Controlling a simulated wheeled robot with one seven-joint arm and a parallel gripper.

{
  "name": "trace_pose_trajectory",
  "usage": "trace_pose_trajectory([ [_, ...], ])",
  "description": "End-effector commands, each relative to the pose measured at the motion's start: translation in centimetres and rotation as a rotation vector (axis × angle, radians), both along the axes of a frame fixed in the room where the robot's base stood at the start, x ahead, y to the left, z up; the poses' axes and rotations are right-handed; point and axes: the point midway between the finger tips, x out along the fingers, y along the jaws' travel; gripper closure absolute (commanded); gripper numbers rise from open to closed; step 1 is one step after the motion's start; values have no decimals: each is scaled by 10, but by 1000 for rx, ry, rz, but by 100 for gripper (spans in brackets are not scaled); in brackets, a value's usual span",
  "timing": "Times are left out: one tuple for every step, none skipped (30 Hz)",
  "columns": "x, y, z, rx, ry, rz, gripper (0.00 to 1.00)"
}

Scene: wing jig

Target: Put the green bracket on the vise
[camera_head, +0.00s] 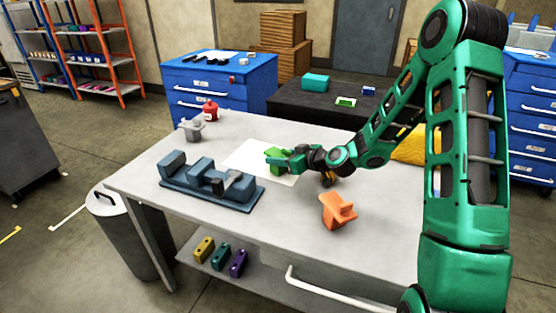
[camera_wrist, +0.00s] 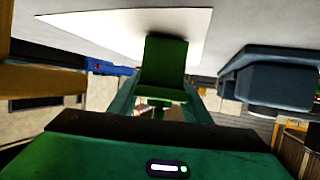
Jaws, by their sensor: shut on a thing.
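The green bracket (camera_head: 275,155) is at my gripper's tip, over the white sheet on the table. My gripper (camera_head: 282,160) reaches in from the right and is shut on the bracket. In the wrist view the green bracket (camera_wrist: 165,57) stands out between the two green fingers (camera_wrist: 160,100). I cannot tell whether the bracket touches the sheet. The blue-grey vise (camera_head: 208,185) lies on the table to the left of and nearer than the gripper. It also shows in the wrist view at the right (camera_wrist: 270,75). Its jaws hold no bracket.
An orange bracket (camera_head: 337,210) stands on the table to the right of the vise. The white sheet (camera_head: 245,158) lies mid-table. Bare tabletop shows between the vise and orange bracket.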

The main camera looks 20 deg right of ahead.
Motion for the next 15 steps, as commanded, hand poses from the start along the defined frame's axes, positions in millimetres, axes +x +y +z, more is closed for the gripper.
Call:
trace_pose_trajectory([
  [0,0,-3,2,0,1,88],
  [0,0,-4,1,-1,1,88],
  [0,1,-4,0,-1,0,88],
  [0,0,-5,0,-2,0,88],
  [0,1,-4,0,-2,0,88],
  [0,0,-4,-1,-3,1,88],
  [0,1,-4,-1,-3,1,88],
  [0,1,-4,0,-2,0,88],
  [0,1,-4,0,-2,0,88],
  [0,1,-4,0,-2,0,88],
  [0,1,-5,0,-2,0,88],
  [0,1,-5,0,-1,0,88],
  [0,1,-6,0,-1,0,88],
  [0,1,-7,0,-1,0,52],
  [0,1,-6,0,-1,0,42],
])
